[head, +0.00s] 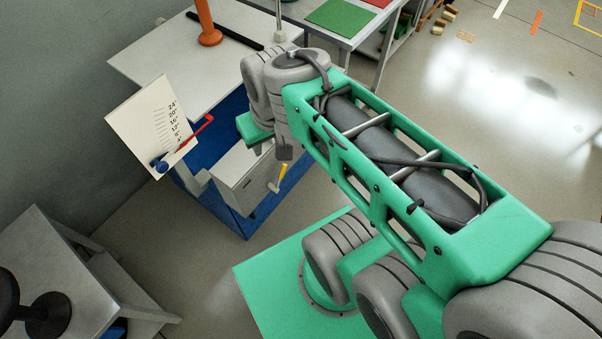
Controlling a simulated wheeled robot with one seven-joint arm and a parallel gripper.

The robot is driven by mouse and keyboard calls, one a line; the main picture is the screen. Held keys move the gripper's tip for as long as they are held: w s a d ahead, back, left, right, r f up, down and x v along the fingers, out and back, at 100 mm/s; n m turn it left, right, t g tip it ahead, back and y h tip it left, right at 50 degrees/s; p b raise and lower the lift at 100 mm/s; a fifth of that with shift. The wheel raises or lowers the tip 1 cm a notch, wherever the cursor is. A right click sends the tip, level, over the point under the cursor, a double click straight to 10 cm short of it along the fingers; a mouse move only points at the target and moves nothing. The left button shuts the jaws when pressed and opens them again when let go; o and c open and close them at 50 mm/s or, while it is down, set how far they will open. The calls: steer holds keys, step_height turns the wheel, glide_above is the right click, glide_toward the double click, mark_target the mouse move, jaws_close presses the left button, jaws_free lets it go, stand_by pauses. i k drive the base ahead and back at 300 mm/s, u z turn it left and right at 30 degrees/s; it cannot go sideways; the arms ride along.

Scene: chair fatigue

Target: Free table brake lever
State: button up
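A short lever with a yellow grip (283,172) sticks out at the front of a grey box (238,172) on the blue base of the tilting table. Which of these is the brake lever is not labelled. My green and grey arm reaches over from the right, and its bent joint is above the table's right edge.
The grey tabletop (160,62) carries an orange post (207,25) and a dark bar. A bench with a green mat (342,18) stands behind. Another grey table (62,280) stands at lower left. Open floor lies at upper right.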

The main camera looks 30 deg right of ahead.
mark_target(281, 177)
steer(key=u, duration=0.5)
steer(key=k, duration=0.1)
steer(key=z, duration=0.75)
steer(key=i, duration=0.25)
steer(key=u, duration=0.05)
steer(key=k, duration=1.25)
steer(key=u, duration=0.4)
steer(key=i, duration=0.5)
steer(key=u, duration=0.5)
